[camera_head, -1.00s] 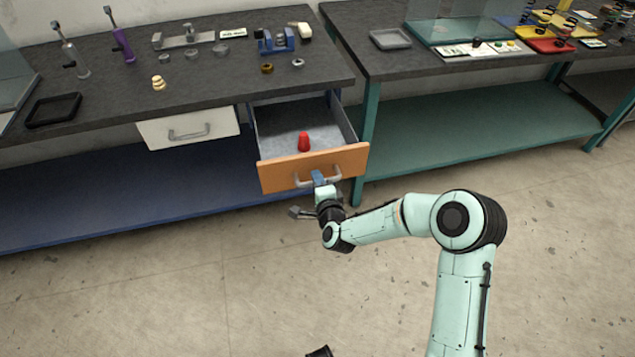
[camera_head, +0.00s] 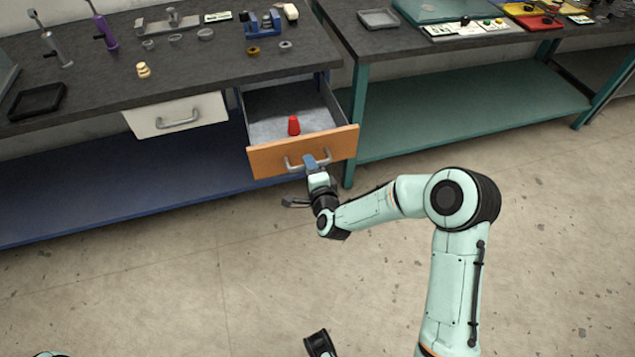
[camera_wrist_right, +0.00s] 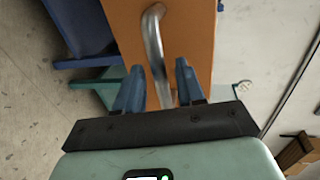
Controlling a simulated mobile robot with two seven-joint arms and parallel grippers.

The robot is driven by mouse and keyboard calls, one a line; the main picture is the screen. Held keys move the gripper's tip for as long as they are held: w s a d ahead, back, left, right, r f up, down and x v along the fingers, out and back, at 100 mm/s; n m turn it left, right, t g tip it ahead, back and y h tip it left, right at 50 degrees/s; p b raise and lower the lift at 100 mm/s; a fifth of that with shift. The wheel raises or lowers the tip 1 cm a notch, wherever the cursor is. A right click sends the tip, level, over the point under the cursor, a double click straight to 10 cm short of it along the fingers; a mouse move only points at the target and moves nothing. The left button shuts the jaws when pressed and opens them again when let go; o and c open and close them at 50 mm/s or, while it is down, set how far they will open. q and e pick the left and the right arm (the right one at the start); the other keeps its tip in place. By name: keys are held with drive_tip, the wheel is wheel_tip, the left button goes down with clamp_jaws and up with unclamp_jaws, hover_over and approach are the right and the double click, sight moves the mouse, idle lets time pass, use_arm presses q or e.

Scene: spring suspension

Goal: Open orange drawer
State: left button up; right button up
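The orange drawer (camera_head: 275,161) is pulled well out from under the dark-topped bench, so its grey inside shows. A red object (camera_head: 294,126) stands in it. Its silver handle (camera_head: 291,164) is on the orange front. My right gripper (camera_head: 310,161) is at this handle. In the right wrist view its two blue fingers (camera_wrist_right: 158,82) stand apart, one on each side of the handle bar (camera_wrist_right: 154,45), with a visible gap to it.
A white drawer (camera_head: 178,115) to the left is shut. The bench top (camera_head: 195,68) holds small parts, a black tray (camera_head: 38,101) and tools. A teal-framed bench (camera_head: 440,112) stands right. A dark part (camera_head: 320,343) shows at the bottom edge.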

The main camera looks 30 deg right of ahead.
use_arm(q)
drive_tip(key=shift+s+d+r+p, duration=0.3)
drive_tip(key=shift+s+r+p, duration=0.05)
drive_tip(key=shift+s+r, duration=0.25)
use_arm(e)
drive_tip(key=v, duration=1.2)
drive_tip(key=shift+d, duration=0.1)
